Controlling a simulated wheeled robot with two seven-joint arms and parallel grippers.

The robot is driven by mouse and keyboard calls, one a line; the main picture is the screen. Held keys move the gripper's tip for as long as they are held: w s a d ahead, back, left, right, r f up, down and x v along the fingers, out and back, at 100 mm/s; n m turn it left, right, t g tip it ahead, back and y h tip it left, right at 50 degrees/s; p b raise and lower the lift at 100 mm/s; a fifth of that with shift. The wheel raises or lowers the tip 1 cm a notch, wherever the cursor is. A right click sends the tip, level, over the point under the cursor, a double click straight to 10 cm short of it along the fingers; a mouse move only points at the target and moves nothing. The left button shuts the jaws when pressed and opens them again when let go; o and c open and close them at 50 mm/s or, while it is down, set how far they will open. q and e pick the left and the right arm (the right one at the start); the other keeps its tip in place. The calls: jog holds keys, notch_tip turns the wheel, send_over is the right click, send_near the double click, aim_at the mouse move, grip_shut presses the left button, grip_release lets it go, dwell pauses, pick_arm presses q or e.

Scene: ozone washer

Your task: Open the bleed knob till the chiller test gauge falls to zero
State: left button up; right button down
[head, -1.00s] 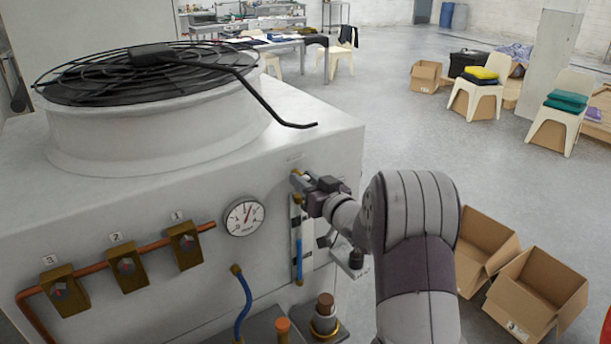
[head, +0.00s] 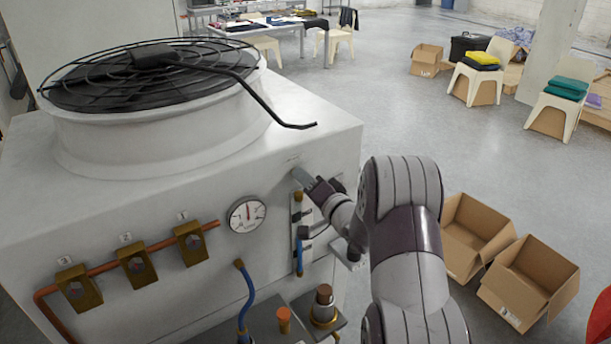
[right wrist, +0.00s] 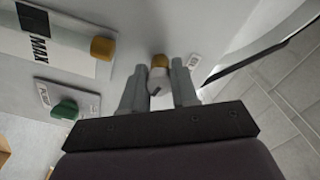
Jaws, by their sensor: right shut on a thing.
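The gauge (head: 247,215) is a white round dial on the chiller's front face. Its red needle stands roughly upright; the numbers are too small to read. My right gripper (head: 303,178) is at the chiller's front face, right of the gauge and above the sight tube. In the right wrist view its two grey fingers (right wrist: 158,80) are shut on a small pale knob (right wrist: 157,77), with a brass-coloured fitting (right wrist: 159,61) just beyond it. In the head view the fingers hide the knob. My left gripper is not in view.
A black fan grille (head: 150,75) with a bent rod tops the chiller (head: 310,110). Brass valves (head: 137,265) line a copper pipe at left. A blue hose (head: 245,295) and orange cap (head: 284,315) are below. A green knob (right wrist: 65,109) is near my gripper. Open boxes (head: 528,285) stand on the floor.

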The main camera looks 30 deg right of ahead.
jog(key=shift+m, duration=0.6)
jog(key=shift+m+p, duration=0.3)
jog(key=shift+p, duration=0.05)
jog(key=c, duration=0.9)
grip_release()
jog(key=shift+o, duration=0.2)
jog(key=shift+s+f, duration=0.1)
jog(key=shift+s, duration=0.2)
jog(key=s+d+b, duration=0.1)
jog(key=s+b, duration=0.2)
jog(key=s, duration=0.9)
jog(key=shift+b, duration=0.4)
